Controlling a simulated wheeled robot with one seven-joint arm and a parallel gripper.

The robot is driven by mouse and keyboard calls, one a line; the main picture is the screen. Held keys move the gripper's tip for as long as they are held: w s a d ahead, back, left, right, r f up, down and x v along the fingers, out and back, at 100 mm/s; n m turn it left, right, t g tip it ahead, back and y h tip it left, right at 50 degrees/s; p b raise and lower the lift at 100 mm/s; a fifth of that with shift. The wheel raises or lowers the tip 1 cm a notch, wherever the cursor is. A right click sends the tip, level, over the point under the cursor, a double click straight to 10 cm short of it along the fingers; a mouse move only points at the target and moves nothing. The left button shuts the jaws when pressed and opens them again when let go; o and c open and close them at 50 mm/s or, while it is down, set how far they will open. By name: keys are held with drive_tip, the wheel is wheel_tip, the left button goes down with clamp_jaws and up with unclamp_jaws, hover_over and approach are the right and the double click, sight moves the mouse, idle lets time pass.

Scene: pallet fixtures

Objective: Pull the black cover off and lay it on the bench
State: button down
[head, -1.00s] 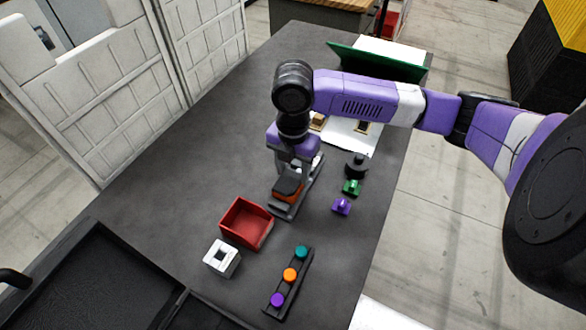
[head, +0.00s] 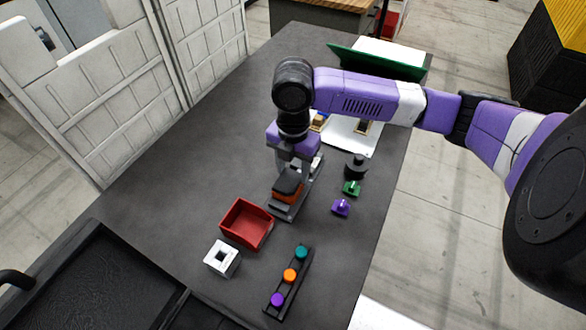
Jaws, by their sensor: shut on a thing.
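The black cover (head: 288,184) sits at the top of an orange block (head: 287,196) on a grey base plate (head: 280,211) in the middle of the bench (head: 190,185). My gripper (head: 292,173) points down from above and is shut on the black cover. The cover looks slightly tilted over the orange part; I cannot tell whether it still touches it. The fingertips are partly hidden by the gripper body and the cover.
A red open box (head: 247,223), a white block with a square hole (head: 221,258) and a rack with coloured knobs (head: 289,276) stand nearer. Purple (head: 341,207), green (head: 352,188) and black (head: 356,166) small parts lie to the right. The bench's left side is clear.

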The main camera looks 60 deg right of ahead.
sight(293, 173)
drive_tip(key=shift+r, duration=0.1)
drive_tip(key=shift+r+p, duration=1.8)
drive_tip(key=shift+r, duration=0.5)
